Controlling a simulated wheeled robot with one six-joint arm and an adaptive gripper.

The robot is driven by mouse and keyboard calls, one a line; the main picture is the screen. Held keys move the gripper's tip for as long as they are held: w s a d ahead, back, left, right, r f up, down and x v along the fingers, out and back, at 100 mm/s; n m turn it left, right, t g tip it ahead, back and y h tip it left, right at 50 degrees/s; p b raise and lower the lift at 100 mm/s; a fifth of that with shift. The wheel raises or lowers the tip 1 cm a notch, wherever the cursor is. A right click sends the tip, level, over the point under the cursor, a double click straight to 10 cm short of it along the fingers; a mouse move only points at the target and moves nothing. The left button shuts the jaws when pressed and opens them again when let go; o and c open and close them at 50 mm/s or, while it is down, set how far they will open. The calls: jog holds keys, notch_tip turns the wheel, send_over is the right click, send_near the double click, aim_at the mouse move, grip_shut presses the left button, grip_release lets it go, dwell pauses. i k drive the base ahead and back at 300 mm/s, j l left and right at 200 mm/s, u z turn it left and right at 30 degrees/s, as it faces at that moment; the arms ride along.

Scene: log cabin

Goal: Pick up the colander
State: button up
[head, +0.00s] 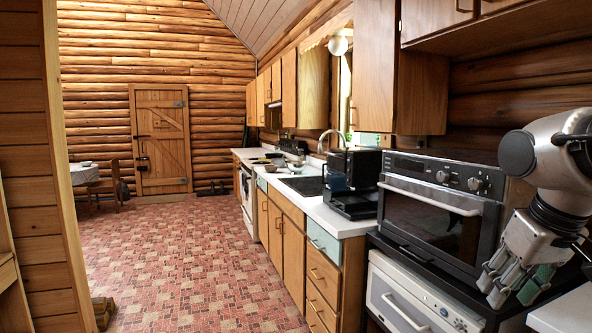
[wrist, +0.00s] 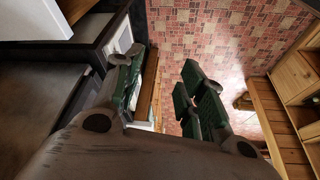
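I cannot make out a colander for certain in either view. Several small dishes or pans (head: 264,160) sit far down the counter in the head view, too small to tell apart. My gripper (head: 506,290) hangs at the right of the head view, pointing down in front of the ovens. In the wrist view, my gripper (wrist: 163,88) has its green-padded fingers spread apart with nothing between them. It is far from the dishes on the counter.
A large oven (head: 430,215) stands close, above a white appliance (head: 405,297). A black coffee machine (head: 352,184) stands beyond it on the white counter (head: 340,220). A wooden post (head: 66,200) is at the left. The tiled floor (head: 190,260) is clear towards the door (head: 160,138).

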aim_at(295, 168)
jog(key=i+u, duration=0.1)
jog(key=u, duration=0.55)
jog(key=i, duration=6.5)
jog(key=i+z, duration=0.15)
jog(key=i, duration=0.65)
jog(key=i+j+z, duration=0.15)
jog(key=i, duration=0.65)
jog(key=i+j+z, duration=0.1)
jog(key=z, duration=3.25)
